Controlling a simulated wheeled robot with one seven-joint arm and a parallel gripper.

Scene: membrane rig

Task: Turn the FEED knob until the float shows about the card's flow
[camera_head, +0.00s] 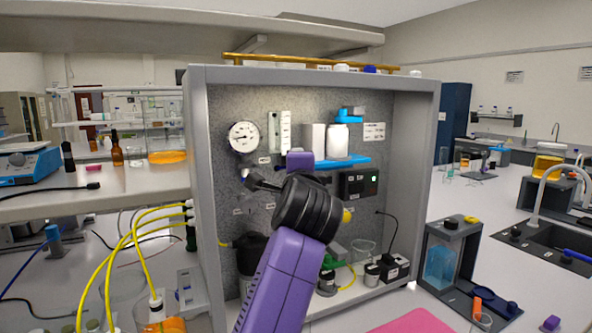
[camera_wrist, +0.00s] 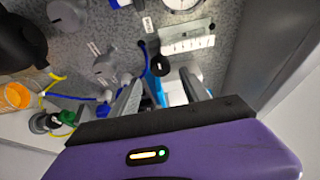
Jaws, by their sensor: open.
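The flow meter (camera_head: 279,131) is a pale upright strip with a scale, right of the round gauge (camera_head: 243,137); it also shows in the wrist view (camera_wrist: 187,38). The float's reading is too small to make out. The white card (camera_head: 374,132) is at the panel's upper right, its text unreadable. Two grey knobs, one nearer the middle (camera_wrist: 105,67) and one at the top left (camera_wrist: 68,15), show in the wrist view. Their labels are unreadable, so I cannot tell which is FEED. My gripper (camera_wrist: 162,92) is open, its fingers pointing toward the panel, apart from both grey knobs.
My arm hides much of the lower panel in the head view. A blue shelf (camera_head: 345,161) holds a white bottle (camera_head: 337,140). A dark display box (camera_head: 358,184) is below it. Yellow tubes (camera_head: 131,246) run at left. Cabinet walls (camera_head: 407,180) bound the panel.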

